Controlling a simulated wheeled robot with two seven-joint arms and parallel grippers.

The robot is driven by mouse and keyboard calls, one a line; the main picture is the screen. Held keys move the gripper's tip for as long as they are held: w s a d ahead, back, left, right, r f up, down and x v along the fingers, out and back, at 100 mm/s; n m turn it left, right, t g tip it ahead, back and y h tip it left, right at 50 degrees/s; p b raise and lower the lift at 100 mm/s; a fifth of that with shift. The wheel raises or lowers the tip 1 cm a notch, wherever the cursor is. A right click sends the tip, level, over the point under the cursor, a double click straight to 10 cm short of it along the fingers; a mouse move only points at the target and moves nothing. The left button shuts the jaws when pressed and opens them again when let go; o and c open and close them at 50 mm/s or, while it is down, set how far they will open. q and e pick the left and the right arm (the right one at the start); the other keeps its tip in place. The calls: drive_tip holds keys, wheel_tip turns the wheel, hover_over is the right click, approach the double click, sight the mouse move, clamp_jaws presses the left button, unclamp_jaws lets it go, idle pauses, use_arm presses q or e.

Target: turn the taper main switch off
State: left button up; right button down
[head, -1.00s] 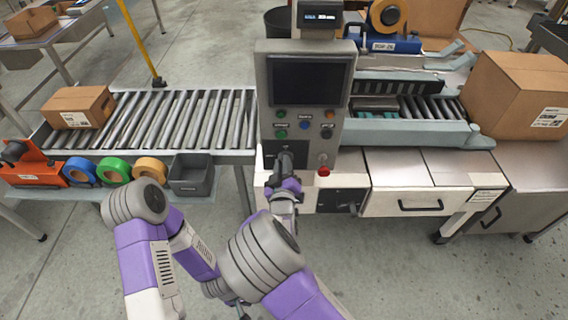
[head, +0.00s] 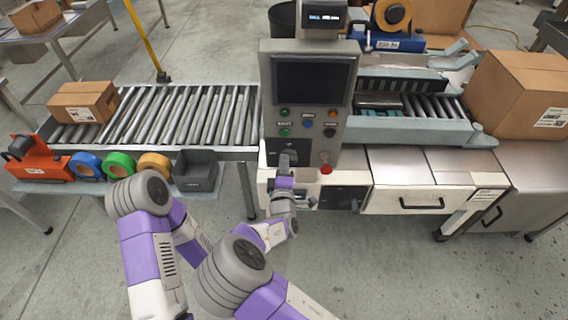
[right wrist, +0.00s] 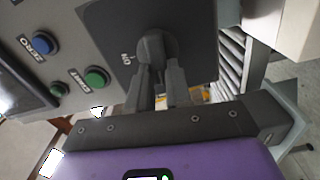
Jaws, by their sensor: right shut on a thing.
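The taper main switch is a dark grey rotary handle (right wrist: 154,48) on a black plate (right wrist: 195,35), seen in the right wrist view with an "ON" mark to its left. My right gripper (right wrist: 162,82) is shut on the handle, one finger on each side. Which way the handle points is hard to tell. In the head view the black plate (head: 272,152) sits low on the grey control panel (head: 346,130), and my right gripper (head: 288,158) covers most of the handle. My left gripper is not in view.
A red button (head: 326,169) is close to the right of my gripper. Green and blue buttons sit above the plate. A roller conveyor (head: 190,118) runs left, with a dark bin (head: 196,172) and tape rolls along its front. A drawer unit (head: 405,190) stands right.

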drive_tip(key=shift+f+n, duration=0.1)
drive_tip(key=shift+n, duration=0.4)
drive_tip(key=c, duration=1)
unclamp_jaws()
drive_tip(key=shift+c, duration=0.2)
drive_tip(key=s+p, duration=0.1)
drive_tip(key=s, duration=0.6)
drive_tip(key=shift+s, duration=0.35)
